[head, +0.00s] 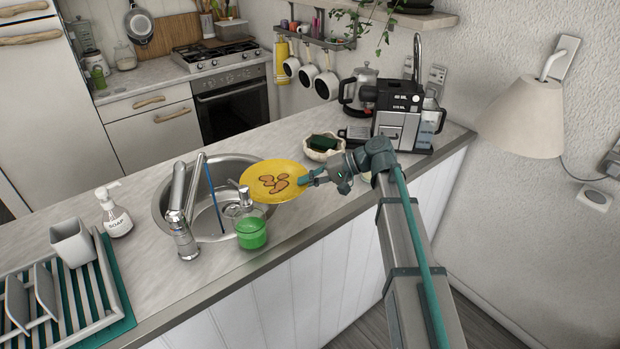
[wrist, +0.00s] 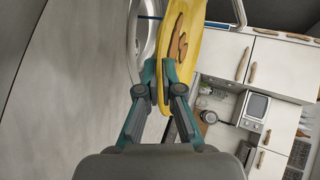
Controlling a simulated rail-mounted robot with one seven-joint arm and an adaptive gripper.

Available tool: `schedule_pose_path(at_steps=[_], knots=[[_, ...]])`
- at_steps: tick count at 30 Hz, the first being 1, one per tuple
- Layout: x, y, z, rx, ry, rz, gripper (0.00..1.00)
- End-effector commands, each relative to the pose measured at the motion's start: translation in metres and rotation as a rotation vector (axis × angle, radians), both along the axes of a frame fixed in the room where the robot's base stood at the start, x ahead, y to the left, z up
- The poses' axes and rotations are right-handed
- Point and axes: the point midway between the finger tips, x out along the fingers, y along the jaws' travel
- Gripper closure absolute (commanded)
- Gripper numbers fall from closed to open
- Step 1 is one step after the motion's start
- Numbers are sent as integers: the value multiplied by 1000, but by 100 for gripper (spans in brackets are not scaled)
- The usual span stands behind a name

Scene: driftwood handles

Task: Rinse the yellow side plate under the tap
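The yellow side plate (head: 285,168) has brown stains on its upper face and is held above the right rim of the sink. My gripper (head: 309,180) is shut on the plate's right edge; the wrist view also shows its fingers (wrist: 163,85) closed at the rim of the plate (wrist: 210,52). The metal tap (head: 183,236) stands at the front left of the round sink (head: 163,209), left of the plate. I see no clear water stream. A thin blue rod (head: 214,196) slants in the sink.
A green-filled pump bottle (head: 251,234) stands just below the plate in the picture. A white soap bottle (head: 116,217) and a dish rack (head: 100,292) are at left. A bowl with a dark green sponge (head: 322,154) and a coffee machine (head: 397,122) are at right.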

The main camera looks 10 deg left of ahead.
Motion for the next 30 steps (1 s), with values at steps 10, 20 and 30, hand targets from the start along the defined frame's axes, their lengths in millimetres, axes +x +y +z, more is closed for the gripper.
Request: schedule_pose_path(at_steps=[10, 20, 30], knots=[[0, 25, -2, 1, 0, 1, 100], [0, 54, -5, 1, 1, 0, 100], [-1, 85, -8, 1, 1, 1, 100]])
